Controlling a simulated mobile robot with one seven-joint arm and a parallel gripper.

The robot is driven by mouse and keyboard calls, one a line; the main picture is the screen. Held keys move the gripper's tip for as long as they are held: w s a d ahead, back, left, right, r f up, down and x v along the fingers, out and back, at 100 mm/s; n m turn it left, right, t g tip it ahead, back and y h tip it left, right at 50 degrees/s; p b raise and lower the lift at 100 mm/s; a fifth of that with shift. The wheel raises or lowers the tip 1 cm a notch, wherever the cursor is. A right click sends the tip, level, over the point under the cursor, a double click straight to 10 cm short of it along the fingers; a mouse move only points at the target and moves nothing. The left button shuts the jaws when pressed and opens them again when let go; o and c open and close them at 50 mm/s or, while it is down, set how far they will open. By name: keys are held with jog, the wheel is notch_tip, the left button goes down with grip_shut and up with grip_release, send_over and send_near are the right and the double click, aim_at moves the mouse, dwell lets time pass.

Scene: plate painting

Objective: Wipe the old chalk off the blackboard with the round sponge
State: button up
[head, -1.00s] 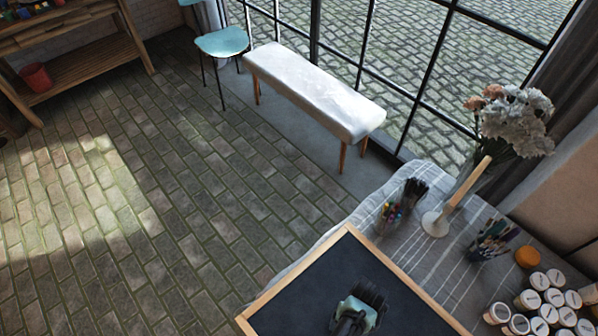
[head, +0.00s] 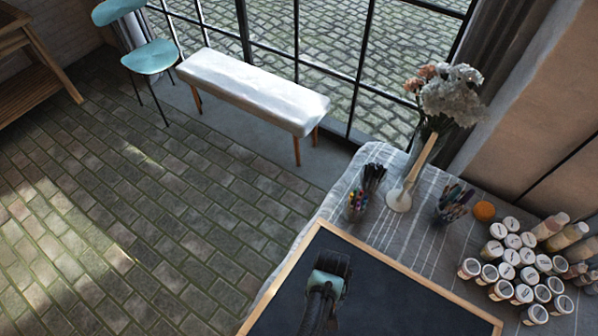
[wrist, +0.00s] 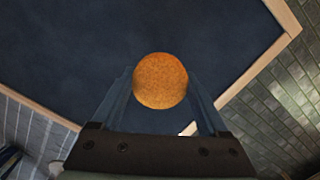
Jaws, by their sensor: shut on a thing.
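The blackboard (head: 400,305) lies flat on the table, a dark panel in a light wooden frame. It also fills much of the wrist view (wrist: 60,45). I see only faint cloudy smudges on it, no clear chalk lines. My gripper (wrist: 162,88) is shut on the round orange sponge (wrist: 160,80), held between its two fingers. In the head view my gripper (head: 328,272) is over the board near its far corner, hiding the sponge. I cannot tell whether the sponge touches the board.
A brush cup (head: 357,207), a pale holder with a wooden stick (head: 399,197), a flower vase (head: 438,150), a pen cup (head: 452,204) and an orange round thing (head: 484,211) stand beyond the board. Several paint jars (head: 522,262) crowd the right. A white bench (head: 255,88) stands by the window.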

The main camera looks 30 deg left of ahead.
jog(key=shift+r+p, duration=1.3)
jog(key=shift+r, duration=0.6)
jog(key=shift+w+a+f, duration=0.1)
